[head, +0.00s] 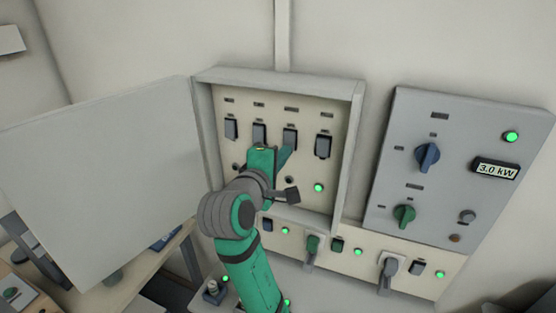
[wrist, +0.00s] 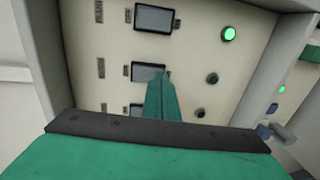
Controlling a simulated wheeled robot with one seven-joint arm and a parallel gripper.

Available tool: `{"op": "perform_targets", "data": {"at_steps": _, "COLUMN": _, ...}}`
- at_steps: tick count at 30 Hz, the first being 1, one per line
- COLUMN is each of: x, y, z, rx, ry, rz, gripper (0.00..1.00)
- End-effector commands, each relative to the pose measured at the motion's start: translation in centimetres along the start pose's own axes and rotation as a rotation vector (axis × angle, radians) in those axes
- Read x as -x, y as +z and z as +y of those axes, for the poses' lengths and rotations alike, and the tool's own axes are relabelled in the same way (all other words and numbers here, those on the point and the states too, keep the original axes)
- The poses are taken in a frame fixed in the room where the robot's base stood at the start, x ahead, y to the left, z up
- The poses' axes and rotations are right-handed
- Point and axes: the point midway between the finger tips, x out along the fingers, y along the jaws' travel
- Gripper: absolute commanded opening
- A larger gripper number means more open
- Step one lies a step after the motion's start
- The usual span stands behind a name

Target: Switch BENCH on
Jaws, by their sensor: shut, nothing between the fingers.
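An open wall box (head: 357,130) holds a row of dark rocker switches. Its labels are too small to read, so I cannot tell which switch is BENCH. My gripper (head: 287,152) is shut and empty, its fingertips at the lower end of the third switch from the left (head: 290,138). In the wrist view my gripper (wrist: 162,78) overlaps the edge of that same switch (wrist: 148,72); I cannot tell whether they touch. The lamp (wrist: 212,78) beside this switch is dark. The rightmost switch (head: 323,146) has a lit green lamp (head: 318,187) below it.
The box's door (head: 100,165) stands open to the left. A grey panel (head: 450,130) with blue and green knobs and a 3.0 kW display (head: 496,169) is at right. Below runs a strip (head: 325,258) with plugs and lit lamps. The box's side walls rise around the switches.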

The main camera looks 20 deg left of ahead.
Motion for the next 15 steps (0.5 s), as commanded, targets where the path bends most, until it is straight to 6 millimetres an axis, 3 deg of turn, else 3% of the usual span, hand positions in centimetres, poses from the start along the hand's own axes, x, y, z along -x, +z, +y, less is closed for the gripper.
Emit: {"op": "perform_targets", "data": {"at_steps": 15, "x": -0.60, "y": 0.66, "z": -0.07, "rx": -0.002, "ry": 0.014, "rz": -0.010, "gripper": 0.00}}
